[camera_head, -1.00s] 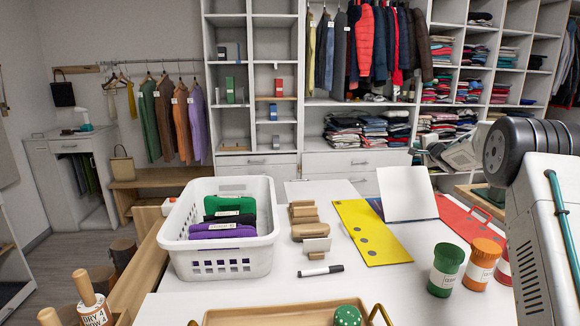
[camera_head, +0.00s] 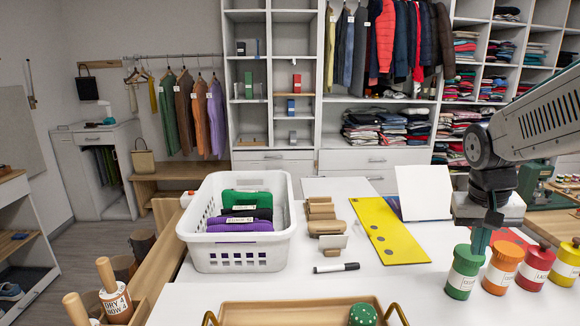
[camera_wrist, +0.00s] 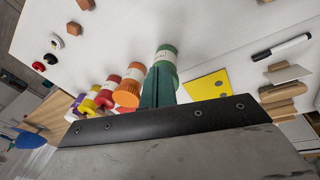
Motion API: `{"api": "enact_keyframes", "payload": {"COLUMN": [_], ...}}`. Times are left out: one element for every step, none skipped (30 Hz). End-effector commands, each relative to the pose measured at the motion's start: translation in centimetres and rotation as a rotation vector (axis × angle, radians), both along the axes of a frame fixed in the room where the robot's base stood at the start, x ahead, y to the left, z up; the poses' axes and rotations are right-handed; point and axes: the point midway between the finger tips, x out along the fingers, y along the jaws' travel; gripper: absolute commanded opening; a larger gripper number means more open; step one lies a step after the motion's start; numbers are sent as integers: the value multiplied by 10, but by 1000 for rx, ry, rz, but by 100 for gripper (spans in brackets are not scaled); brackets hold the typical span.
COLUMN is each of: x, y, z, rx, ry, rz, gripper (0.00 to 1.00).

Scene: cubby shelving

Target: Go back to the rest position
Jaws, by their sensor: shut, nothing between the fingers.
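My gripper (camera_head: 482,238) hangs on the right side of the head view, pointing down, above and just behind the green jar (camera_head: 464,272). Its fingers are together with nothing between them. In the wrist view my gripper (camera_wrist: 157,88) shows as dark green fingers in front of the green jar (camera_wrist: 166,58). I cannot tell whether the fingertips touch the jar. The orange jar (camera_head: 503,268) stands right beside the green one, with a red jar (camera_head: 535,267) and a yellow jar (camera_head: 568,264) further right.
A white basket (camera_head: 240,254) of folded clothes stands on the white table. A wooden tray (camera_head: 290,314) is at the front edge.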

Motion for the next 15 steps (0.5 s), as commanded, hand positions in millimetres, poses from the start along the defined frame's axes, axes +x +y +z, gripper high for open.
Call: {"api": "enact_keyframes", "payload": {"x": [-31,-48,-71,-87,-102,-122,-136,-149,-164,-174,-182,-190,-195,-199,-203], "y": [17,25,36,44,51,61,67,73,80,85,89,93,95,97,98], "z": [4,5,6,6,6,6,5,5,4,3,3,3,3,4,6], "rx": [23,37,57,73,86,104,115,127,138,145,151,153,153,152,147], "ry": [32,52,78,92,105,117,124,126,124,118,109,91,77,62,42], "rz": [48,75,111,136,158,185,203,217,231,238,243,252,260,267,276], "gripper": [0,0,0,0,0,0,0,0,0,0,0,0,0,0,0]}}
